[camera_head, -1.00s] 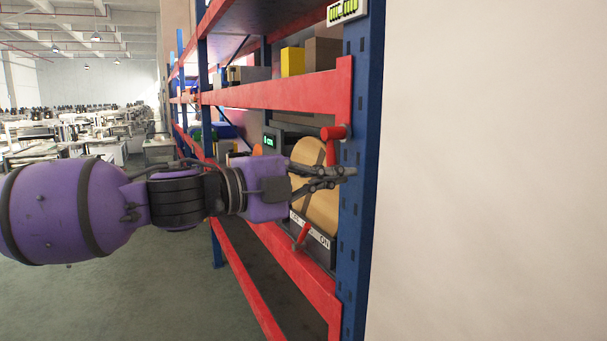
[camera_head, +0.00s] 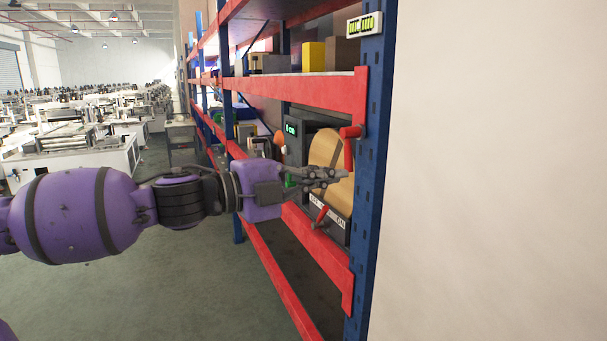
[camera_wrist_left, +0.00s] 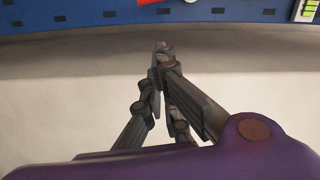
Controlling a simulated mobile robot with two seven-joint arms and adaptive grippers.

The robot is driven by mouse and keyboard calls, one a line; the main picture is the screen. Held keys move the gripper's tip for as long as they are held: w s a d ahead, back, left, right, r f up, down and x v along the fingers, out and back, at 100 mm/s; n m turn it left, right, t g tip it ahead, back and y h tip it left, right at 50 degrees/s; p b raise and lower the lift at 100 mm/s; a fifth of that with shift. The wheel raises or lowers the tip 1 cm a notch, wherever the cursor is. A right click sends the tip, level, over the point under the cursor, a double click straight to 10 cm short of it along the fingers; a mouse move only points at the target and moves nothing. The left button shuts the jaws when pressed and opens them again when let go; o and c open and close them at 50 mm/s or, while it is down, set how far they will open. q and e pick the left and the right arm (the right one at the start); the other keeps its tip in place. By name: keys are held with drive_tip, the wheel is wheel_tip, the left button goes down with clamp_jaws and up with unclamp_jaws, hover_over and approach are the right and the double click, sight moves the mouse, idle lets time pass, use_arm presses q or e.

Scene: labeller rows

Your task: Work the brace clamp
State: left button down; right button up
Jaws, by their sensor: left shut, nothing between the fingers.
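My right gripper is out of view.
A smaller red lever (camera_head: 320,215) sits on the labeller's lower front by an ON label. A green-lit display (camera_head: 291,128) is at its upper left. Red rack beams (camera_head: 300,88) run above and below. A pale wall (camera_head: 490,170) fills the right; open floor (camera_head: 190,290) lies left.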

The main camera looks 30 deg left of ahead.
use_arm(q)
drive_tip(key=v, duration=0.3)
drive_tip(key=shift+w, duration=0.1)
idle(0.3)
drive_tip(key=shift+d+r, duration=0.1)
drive_tip(key=shift+d, duration=0.05)
